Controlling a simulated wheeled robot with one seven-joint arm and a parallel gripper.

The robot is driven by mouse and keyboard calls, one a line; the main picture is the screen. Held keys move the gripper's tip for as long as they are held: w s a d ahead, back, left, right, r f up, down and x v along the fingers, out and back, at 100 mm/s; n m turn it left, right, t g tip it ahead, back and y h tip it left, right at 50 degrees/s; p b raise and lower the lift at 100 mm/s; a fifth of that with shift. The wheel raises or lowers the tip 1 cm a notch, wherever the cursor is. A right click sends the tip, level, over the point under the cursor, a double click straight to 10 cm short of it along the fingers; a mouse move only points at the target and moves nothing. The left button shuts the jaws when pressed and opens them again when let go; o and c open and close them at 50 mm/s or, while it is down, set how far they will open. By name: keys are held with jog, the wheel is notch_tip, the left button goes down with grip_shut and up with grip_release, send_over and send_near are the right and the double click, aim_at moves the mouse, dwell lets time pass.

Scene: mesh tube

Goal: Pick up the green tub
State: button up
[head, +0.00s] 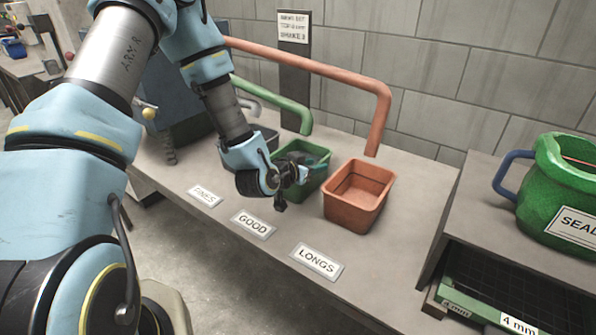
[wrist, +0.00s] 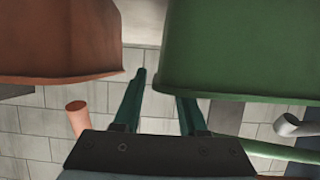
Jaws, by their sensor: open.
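In the wrist view the green tub (wrist: 240,50) fills the upper right. My gripper (wrist: 163,88) is open there. Its left finger shows in the gap between the green tub and the orange tub (wrist: 60,42). The right finger's tip is hidden behind the green tub's edge. I cannot tell whether either finger touches it.
A salmon pipe (head: 380,105) ends above the orange tub, and a green pipe (head: 300,112) ends above the green tub. Labels FINES, GOOD (head: 253,224) and LONGS lie along the bench front. A green jug (head: 560,190) stands at the right. The bench front is otherwise clear.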

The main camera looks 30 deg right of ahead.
jog(key=shift+x, duration=0.95)
grip_shut()
dwell(0.7)
